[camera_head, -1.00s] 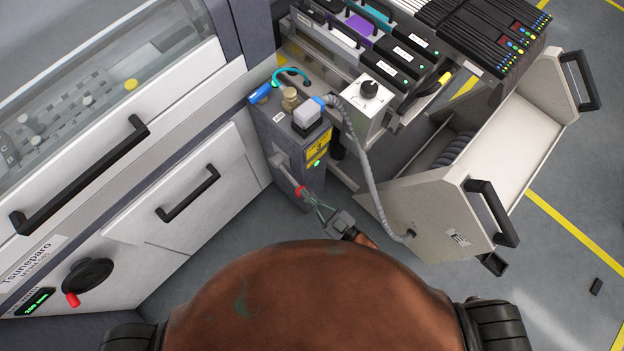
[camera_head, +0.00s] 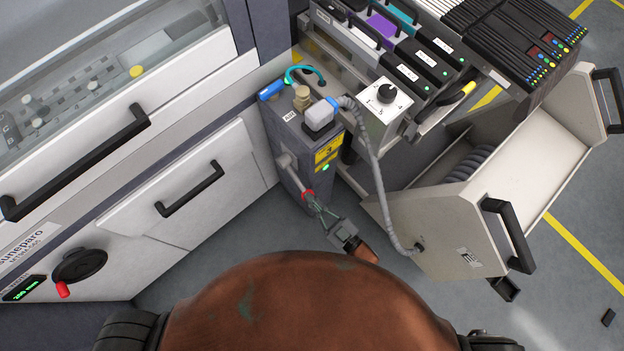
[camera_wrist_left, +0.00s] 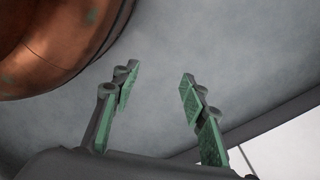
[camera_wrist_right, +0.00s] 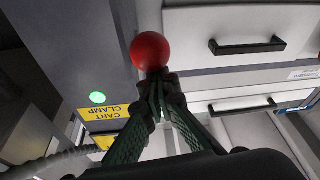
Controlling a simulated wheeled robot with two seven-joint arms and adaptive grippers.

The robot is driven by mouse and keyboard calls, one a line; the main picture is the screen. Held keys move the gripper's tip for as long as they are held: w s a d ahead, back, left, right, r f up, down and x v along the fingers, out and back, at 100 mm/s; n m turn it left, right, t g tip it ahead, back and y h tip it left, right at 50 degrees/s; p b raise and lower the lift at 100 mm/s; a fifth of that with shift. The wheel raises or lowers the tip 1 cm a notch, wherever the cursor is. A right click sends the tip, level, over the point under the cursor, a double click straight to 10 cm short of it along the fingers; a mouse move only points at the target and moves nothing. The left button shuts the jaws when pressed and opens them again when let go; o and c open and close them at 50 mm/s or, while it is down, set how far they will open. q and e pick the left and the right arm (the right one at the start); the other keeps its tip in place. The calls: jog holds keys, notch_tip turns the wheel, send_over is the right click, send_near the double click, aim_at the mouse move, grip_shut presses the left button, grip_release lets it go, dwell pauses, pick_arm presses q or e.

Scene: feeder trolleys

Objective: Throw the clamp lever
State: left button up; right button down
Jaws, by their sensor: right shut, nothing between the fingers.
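The clamp lever (camera_head: 293,174) is a pale rod on the side of the dark grey cart clamp box (camera_head: 289,142), slanting down to a red ball knob (camera_head: 306,195). My right gripper (camera_head: 314,203) is at the knob, shut with nothing between its fingers. In the right wrist view the red knob (camera_wrist_right: 150,51) shows just beyond the closed fingertips (camera_wrist_right: 158,80); whether they touch it I cannot tell. A green light (camera_wrist_right: 97,98) glows beside the yellow "CART CLAMP" label (camera_wrist_right: 113,112). My left gripper (camera_wrist_left: 158,75) is open and empty in the left wrist view, over grey floor.
A white machine with a drawer handle (camera_head: 190,188) and a red-knobbed handwheel (camera_head: 80,266) stands at left. A feeder trolley with an open bin (camera_head: 430,215) stands at right. A grey hose (camera_head: 372,160) runs from the clamp box to the bin.

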jog(key=shift+f, duration=0.55)
notch_tip(320, 180, up, 5)
jog(key=p, duration=0.4)
pick_arm(q)
jog(key=s+a+f, duration=0.1)
jog(key=s+f, duration=0.6)
jog(key=s, duration=0.2)
jog(key=shift+s+p, duration=0.2)
jog(key=shift+p, duration=0.1)
pick_arm(e)
jog(key=v, duration=1)
jog(key=shift+s+a+f, duration=0.2)
jog(key=shift+a+f, duration=0.05)
jog(key=shift+a, duration=0.05)
jog(key=shift+f, duration=0.15)
